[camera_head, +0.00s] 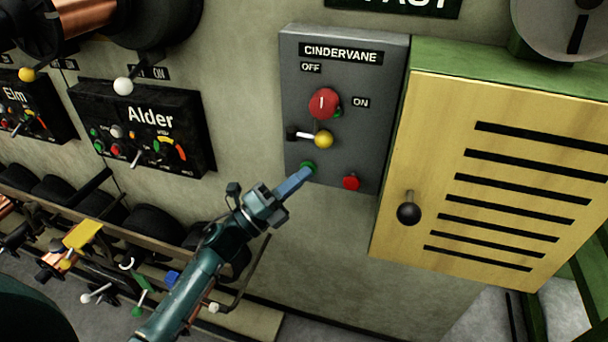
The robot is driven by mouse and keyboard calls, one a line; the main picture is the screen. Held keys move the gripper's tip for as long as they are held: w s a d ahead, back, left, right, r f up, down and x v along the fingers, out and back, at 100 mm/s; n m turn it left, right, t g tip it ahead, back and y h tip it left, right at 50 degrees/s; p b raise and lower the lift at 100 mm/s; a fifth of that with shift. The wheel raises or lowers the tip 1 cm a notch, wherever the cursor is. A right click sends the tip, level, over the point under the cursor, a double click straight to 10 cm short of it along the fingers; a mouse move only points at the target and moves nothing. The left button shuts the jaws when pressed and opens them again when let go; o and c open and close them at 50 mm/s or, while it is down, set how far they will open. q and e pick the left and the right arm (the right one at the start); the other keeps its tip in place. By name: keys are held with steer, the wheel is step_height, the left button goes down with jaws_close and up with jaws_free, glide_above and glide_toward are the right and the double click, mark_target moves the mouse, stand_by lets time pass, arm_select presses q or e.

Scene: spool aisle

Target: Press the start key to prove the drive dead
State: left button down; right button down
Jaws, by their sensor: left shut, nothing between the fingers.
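The grey CINDERVANE panel (362,85) is on the wall at centre, with OFF and ON labels. It carries a round red knob (323,103) with a white mark, a yellow ball (323,140) beside a small dark-tipped lever, a green key (309,166) low on the left and a red button (351,183) low on the right. My left gripper (302,176) is shut and empty, its blue fingertips at the green key and partly covering it. I cannot tell whether they touch it. My right gripper is not in view.
A yellow louvred cabinet (440,150) with a black knob (408,214) stands close right of the panel. The Alder box (150,125) and Elm box (22,105) are at left. Below them is a rack with dark spools and coloured-handled parts. The wall below the panel is bare.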

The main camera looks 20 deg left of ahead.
arm_select(q)
steer(key=shift+w+a+f+t+y, duration=0.1)
steer(key=shift+a+f+t+y, duration=0.05)
steer(key=shift+t+y, duration=0.15)
steer(key=shift+s+f+p, duration=0.1)
steer(key=shift+s+p, duration=0.8)
steer(key=shift+s, duration=2)
